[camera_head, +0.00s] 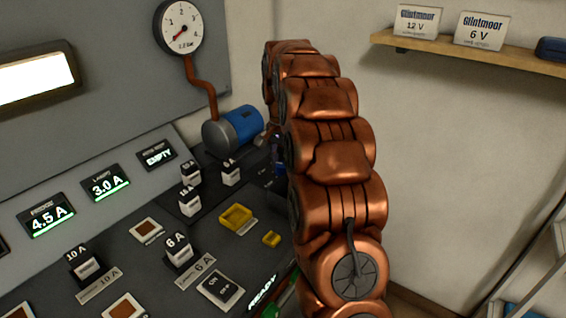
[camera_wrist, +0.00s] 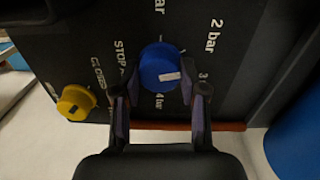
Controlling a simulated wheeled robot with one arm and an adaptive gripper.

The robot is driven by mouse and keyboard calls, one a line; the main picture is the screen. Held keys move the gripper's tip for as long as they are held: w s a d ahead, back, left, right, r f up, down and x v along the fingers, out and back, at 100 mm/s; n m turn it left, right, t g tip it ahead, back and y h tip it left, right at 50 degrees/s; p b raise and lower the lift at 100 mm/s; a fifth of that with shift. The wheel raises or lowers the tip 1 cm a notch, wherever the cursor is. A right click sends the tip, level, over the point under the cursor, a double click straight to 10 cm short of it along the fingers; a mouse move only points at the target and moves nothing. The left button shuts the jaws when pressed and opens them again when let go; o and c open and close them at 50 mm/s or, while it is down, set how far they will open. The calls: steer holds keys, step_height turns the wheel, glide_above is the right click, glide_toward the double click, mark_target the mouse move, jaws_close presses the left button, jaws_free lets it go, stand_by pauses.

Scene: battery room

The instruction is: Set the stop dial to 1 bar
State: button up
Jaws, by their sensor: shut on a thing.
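The blue stop dial (camera_wrist: 160,62) is in the wrist view on a dark panel, with a short white mark right of its centre. Around it are white labels: "STOP" at left, "2 bar" (camera_wrist: 215,36) at upper right, a partly covered "3" at right, "4 bar" below and a cut-off "bar" at the top. My gripper (camera_wrist: 160,88) has its two dark fingers on either side of the dial's lower half, shut on it. In the head view my copper arm hides the gripper and the dial.
A yellow knob (camera_wrist: 76,102) sits left of the dial. In the head view, a round gauge (camera_head: 180,27) with a red needle joins a copper pipe above a blue cylinder (camera_head: 236,127). The sloping console (camera_head: 100,240) holds several small blocks. A shelf (camera_head: 480,54) is at right.

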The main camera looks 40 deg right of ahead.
steer(key=n, duration=0.4)
steer(key=shift+n, duration=0.3)
steer(key=n+p, duration=0.1)
steer(key=n, duration=0.2)
steer(key=shift+a+n, duration=0.1)
steer(key=shift+n, duration=0.2)
steer(key=n, duration=0.3)
steer(key=shift+n+p, duration=0.3)
steer(key=shift+p, duration=0.05)
steer(key=shift+n+p, duration=0.35)
steer(key=shift+n, duration=1.35)
steer(key=o, duration=1.1)
steer(key=shift+o, duration=0.2)
